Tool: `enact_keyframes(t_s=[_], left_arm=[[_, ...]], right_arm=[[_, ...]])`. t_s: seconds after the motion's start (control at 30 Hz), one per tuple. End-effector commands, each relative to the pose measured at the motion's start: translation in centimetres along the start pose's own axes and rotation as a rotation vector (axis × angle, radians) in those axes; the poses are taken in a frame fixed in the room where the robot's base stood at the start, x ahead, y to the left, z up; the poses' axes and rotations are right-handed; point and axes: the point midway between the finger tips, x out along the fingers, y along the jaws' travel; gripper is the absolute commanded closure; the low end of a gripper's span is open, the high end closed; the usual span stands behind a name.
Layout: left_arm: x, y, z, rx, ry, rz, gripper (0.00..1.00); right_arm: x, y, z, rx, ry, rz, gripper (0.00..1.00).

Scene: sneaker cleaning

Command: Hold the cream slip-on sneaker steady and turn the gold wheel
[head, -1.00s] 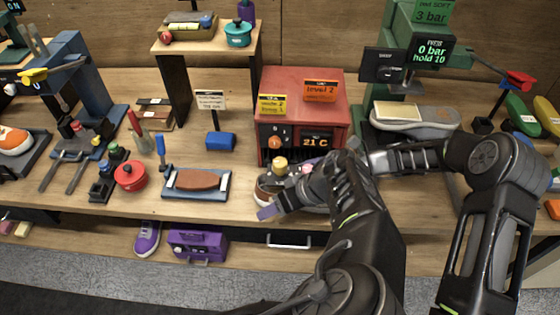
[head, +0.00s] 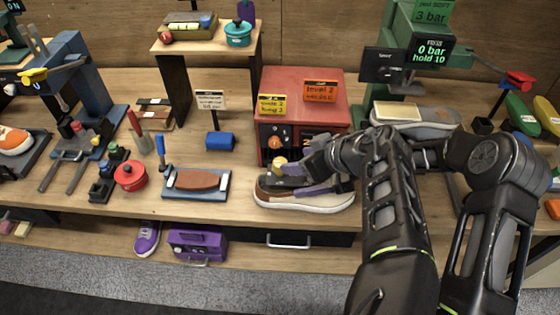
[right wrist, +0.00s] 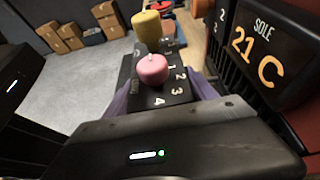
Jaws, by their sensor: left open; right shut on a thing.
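The sneaker (head: 325,205) lies on its side of the bench below the red heater box, pale sole toward me and a brown toe at left. A black numbered block sits over it. The gold wheel (head: 279,161) stands on the block's left end and shows farther off in the right wrist view (right wrist: 147,27). A pink knob (right wrist: 152,69) is nearer that camera. My right gripper (head: 312,188) is shut on the sneaker, its purple fingers flanking the block; the grip is partly hidden.
The red heater box (head: 270,90) with its display stands close behind the sneaker. A blue tray (head: 205,191) with a brown pad lies to the left. A grey shoe (head: 420,125) sits on the green press at right. Bare bench lies left of the toe.

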Motion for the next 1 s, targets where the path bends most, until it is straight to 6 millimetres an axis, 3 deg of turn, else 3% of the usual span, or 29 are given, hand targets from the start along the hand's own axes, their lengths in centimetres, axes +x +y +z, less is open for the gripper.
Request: enact_keyframes(t_s=[0.3,0.5,0.9,1.0], left_arm=[[6.2,-0.1,0.0,0.000,0.000,-0.004,0.45],[8.9,-0.1,0.0,0.001,0.000,-0.002,0.45],[9.7,0.0,0.1,0.001,0.000,0.000,0.45],[9.7,0.0,0.1,0.001,0.000,0.001,0.54]], right_arm=[[0.0,0.0,0.1,-0.001,-0.002,0.001,1.00],[0.0,0.0,0.1,-0.001,-0.002,0.000,1.00],[0.1,0.0,0.1,-0.001,-0.002,0.001,1.00],[0.1,0.0,0.1,-0.001,-0.002,0.001,1.00]])
